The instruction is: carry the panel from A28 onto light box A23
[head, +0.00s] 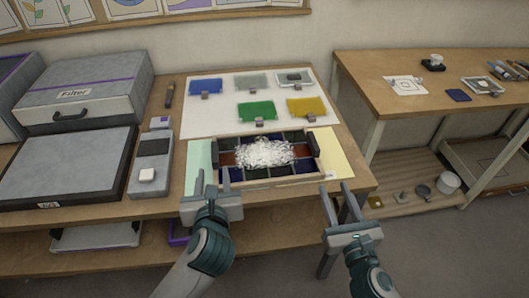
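A stained-glass panel (232,173) in a wooden frame lies flat on the middle table. It has dark, blue and red-brown panes, and a heap of white grains (264,154) hides its centre. A flat grey box with a dark edge (62,170), perhaps the light box, lies at the left; its small label is too small to read. My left gripper (217,186) is open at the panel's front left corner, seemingly empty. My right gripper (338,192) is open and empty, in front of the panel's right end and apart from it.
A white sheet with coloured glass pieces, including a green one (256,111), lies behind the panel. A grey device (151,165) stands between the panel and the flat box. A filter case (88,90) stands behind the flat box. A second table (420,90) is at right.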

